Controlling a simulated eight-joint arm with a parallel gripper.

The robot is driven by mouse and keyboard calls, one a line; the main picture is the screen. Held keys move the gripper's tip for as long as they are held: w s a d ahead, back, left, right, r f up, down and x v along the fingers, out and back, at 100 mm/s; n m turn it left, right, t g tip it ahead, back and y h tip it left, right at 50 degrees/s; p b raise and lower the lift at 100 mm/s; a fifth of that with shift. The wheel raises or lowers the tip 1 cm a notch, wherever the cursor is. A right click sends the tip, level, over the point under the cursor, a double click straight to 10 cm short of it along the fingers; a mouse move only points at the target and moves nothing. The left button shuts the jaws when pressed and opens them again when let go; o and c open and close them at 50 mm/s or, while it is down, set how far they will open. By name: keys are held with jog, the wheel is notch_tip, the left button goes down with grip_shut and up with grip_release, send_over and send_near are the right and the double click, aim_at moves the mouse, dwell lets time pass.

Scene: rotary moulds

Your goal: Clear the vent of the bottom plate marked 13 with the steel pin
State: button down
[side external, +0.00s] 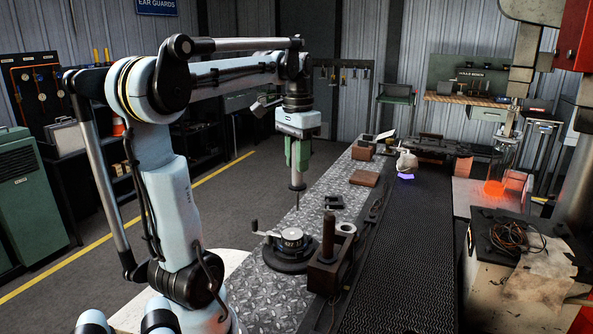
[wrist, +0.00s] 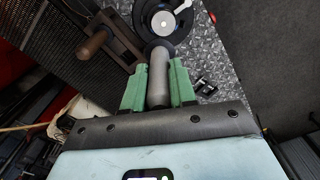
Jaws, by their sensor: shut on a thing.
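My gripper (side external: 299,166) has green fingers and points straight down above the bench. It is shut on the steel pin (side external: 298,188), whose grey shaft (wrist: 158,82) shows between the fingers in the wrist view. The pin hangs upright with a collar and a thin tip, which ends above and near the far side of the rotary mould (side external: 290,243). The mould is a round metal block on a dark base with a crank handle; its face mark seems to end in 27. It also shows in the wrist view (wrist: 165,21). No 13 or vent can be made out.
Small black parts (side external: 334,202) lie behind on the tread-plate bench. A brown block (side external: 364,178) lies farther back. A dark mesh belt (side external: 410,240) runs along the right.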

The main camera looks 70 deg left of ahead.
aim_at(292, 183)
jog(key=shift+s+a, duration=0.35)
jog(key=shift+s, duration=0.2)
jog(key=shift+f, duration=3.5)
jog(key=shift+r, duration=3.6)
